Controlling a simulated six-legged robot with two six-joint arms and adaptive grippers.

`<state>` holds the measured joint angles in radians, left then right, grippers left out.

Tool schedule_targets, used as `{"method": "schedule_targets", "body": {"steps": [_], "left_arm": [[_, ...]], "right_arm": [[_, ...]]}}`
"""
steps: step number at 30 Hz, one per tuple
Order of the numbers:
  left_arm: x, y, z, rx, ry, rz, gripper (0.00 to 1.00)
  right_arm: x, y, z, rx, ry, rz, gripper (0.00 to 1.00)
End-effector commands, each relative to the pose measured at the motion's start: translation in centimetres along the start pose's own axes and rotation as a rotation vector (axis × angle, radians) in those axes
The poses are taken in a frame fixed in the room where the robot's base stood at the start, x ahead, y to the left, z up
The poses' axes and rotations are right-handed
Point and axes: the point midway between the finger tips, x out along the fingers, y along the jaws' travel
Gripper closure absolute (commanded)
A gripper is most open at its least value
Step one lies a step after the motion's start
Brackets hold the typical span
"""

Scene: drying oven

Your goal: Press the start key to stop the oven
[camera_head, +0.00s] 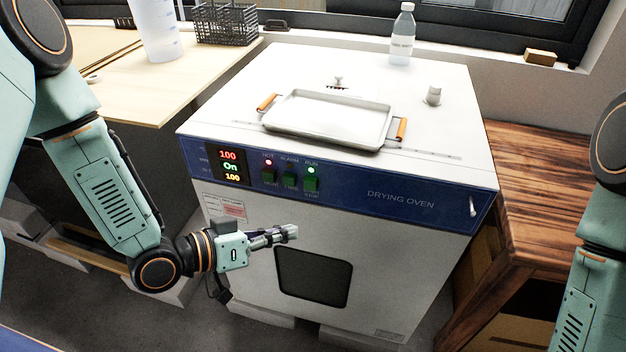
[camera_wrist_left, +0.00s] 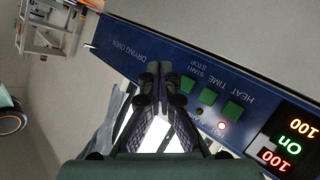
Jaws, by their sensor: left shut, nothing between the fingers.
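The white drying oven (camera_head: 390,240) has a blue front panel with a lit display (camera_head: 229,165) reading 100, On, 100. Right of it are three green keys; the rightmost, the start/stop key (camera_head: 311,184), sits under a lit RUN lamp (camera_head: 311,170). My left gripper (camera_head: 291,232) is shut and empty, below the keys in front of the oven door. In the left wrist view, the start key (camera_wrist_left: 187,84) is just right of the shut fingertips (camera_wrist_left: 160,82); I cannot tell the gap. My right gripper is out of view; only its arm shows.
A metal tray (camera_head: 330,119) with orange handles lies on the oven top, with a clear bottle (camera_head: 402,35) behind it. A pale table (camera_head: 125,88) holding a beaker (camera_head: 157,30) and wire rack (camera_head: 226,22) stands left. A wooden table (camera_head: 540,165) stands right.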

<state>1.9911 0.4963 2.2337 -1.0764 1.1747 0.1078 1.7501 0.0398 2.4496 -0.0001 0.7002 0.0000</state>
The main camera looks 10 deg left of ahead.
Motion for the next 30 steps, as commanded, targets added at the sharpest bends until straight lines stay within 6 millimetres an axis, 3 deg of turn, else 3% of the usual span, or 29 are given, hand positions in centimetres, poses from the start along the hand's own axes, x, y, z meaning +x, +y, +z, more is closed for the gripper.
{"method": "schedule_targets", "body": {"steps": [16, 30], "left_arm": [[0.0, 0.4, -0.5, -0.001, 0.026, 0.025, 1.0], [4.2, -2.4, -3.5, 0.002, 0.026, 0.026, 1.0]], "right_arm": [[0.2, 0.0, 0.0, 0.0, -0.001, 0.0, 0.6], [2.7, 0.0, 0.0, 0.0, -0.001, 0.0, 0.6]]}}
